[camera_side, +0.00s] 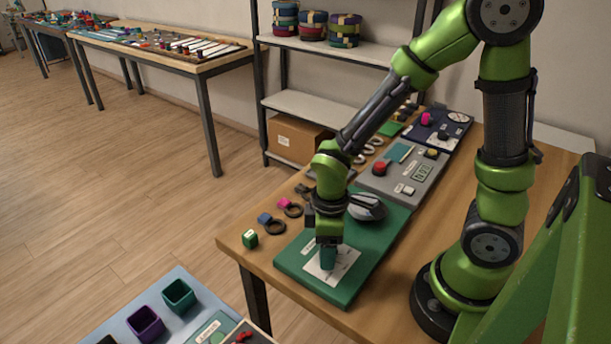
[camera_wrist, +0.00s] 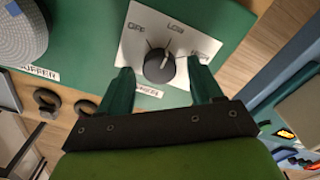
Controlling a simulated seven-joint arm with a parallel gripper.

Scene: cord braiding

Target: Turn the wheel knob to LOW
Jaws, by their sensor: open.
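The wheel knob (camera_wrist: 160,66) is round and dark, on a white plate (camera_wrist: 128,50) in the wrist view. The plate reads OFF at upper left and LOW at upper right; a third label at right is partly covered by a finger. My gripper (camera_wrist: 160,67) is open, with one green finger on each side of the knob and a gap at each side. In the side view my gripper (camera_side: 328,258) points down at the plate (camera_side: 345,262), hiding the knob.
The plate is on a green board (camera_side: 300,262), which also holds a grey rounded buffer (camera_side: 367,207). A grey panel with a red button (camera_side: 380,168) lies beyond.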

